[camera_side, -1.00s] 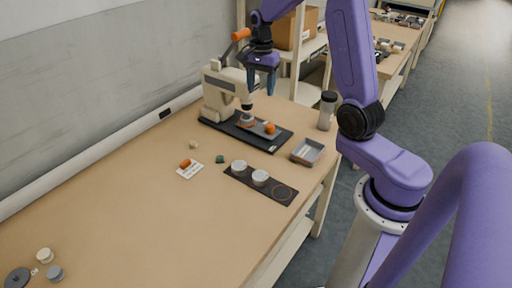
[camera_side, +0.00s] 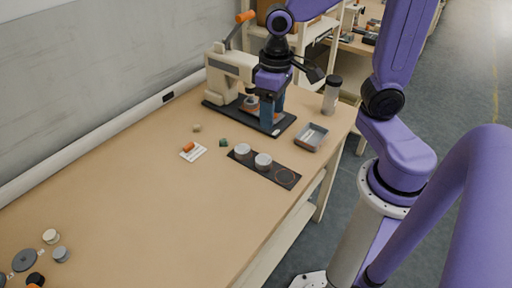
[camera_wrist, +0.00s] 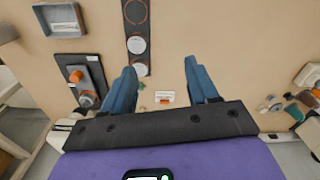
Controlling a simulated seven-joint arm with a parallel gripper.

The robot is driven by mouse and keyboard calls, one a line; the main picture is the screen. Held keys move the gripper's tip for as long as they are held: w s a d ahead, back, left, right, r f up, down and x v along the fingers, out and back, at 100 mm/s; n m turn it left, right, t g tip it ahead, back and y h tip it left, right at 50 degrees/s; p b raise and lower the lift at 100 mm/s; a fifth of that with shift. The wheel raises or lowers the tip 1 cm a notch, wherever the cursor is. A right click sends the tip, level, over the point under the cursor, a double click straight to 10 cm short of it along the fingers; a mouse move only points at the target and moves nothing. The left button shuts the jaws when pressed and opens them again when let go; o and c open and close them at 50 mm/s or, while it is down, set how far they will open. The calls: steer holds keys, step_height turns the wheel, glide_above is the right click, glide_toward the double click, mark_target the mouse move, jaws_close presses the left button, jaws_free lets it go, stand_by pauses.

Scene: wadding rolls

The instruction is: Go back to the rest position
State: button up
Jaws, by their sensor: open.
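My gripper (camera_side: 273,112) is open, with two blue fingers apart and nothing visible between them. In the side view it hangs above the table in front of the cream press (camera_side: 228,70), covering part of the press's black base plate (camera_side: 222,107). In the wrist view my gripper (camera_wrist: 160,78) has its fingers spread over bare table, near a small white card (camera_wrist: 165,98) with an orange piece. The orange cylinder (camera_wrist: 76,76) on the base plate shows in the wrist view; my gripper hides it in the side view.
A dark strip (camera_side: 285,176) with two white discs, a grey tray (camera_side: 311,138) and a lidded bottle (camera_side: 331,97) are on the right. The press's orange-tipped lever (camera_side: 240,26) stands up near my arm. Small round parts (camera_side: 50,237) lie front left. The table's middle is bare.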

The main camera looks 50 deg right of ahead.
steer(key=s+n, duration=1)
steer(key=s, duration=0.3)
steer(key=shift+s+a+f, duration=0.2)
steer(key=shift+s+f, duration=0.05)
